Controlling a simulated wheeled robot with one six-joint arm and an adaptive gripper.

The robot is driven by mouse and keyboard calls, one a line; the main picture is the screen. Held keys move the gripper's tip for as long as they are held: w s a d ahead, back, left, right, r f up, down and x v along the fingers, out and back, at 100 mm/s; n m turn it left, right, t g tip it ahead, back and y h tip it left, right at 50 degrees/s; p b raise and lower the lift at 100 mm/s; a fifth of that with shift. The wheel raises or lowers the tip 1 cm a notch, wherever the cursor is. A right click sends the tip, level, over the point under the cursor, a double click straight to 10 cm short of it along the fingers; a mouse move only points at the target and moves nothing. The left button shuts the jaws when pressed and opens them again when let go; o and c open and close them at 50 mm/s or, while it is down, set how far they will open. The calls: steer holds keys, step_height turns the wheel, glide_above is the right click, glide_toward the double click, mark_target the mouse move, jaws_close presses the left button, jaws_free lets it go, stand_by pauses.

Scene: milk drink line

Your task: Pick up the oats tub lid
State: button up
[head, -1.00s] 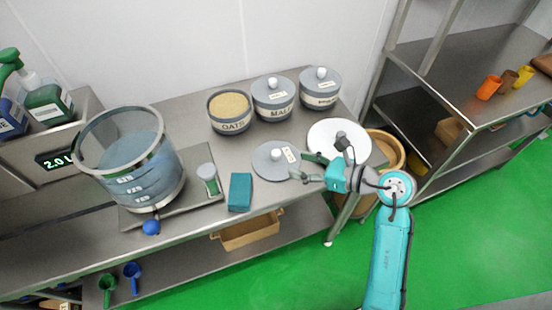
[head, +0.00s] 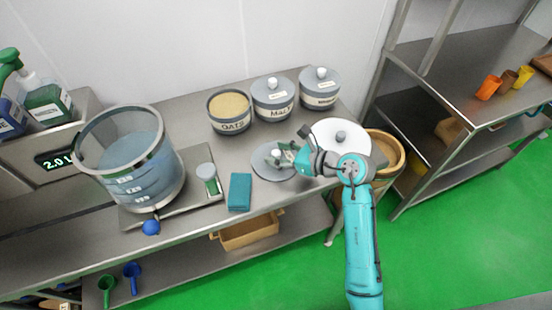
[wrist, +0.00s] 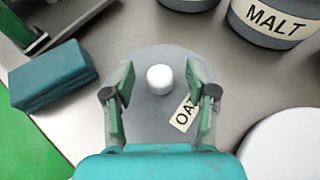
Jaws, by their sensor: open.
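The oats tub lid (head: 268,172) is a grey disc with a white knob and an "OATS" label. It lies flat on the steel table. In the wrist view the lid (wrist: 150,60) is below my gripper, and its white knob (wrist: 159,78) stands between the two fingers, apart from both. My gripper (wrist: 159,85) is open and empty; in the head view the gripper (head: 284,154) is over the lid and hides part of it. The open oats tub (head: 230,126), full of oats, stands behind the lid.
The malt tub (head: 274,112) and another lidded tub (head: 320,99) stand at the back. A large white lid (head: 340,127) lies to the right.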

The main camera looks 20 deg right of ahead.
steer(key=shift+w+a+f, duration=0.25)
steer(key=shift+w+a, duration=0.05)
steer(key=shift+w, duration=0.05)
jaws_close()
steer(key=shift+r, duration=0.15)
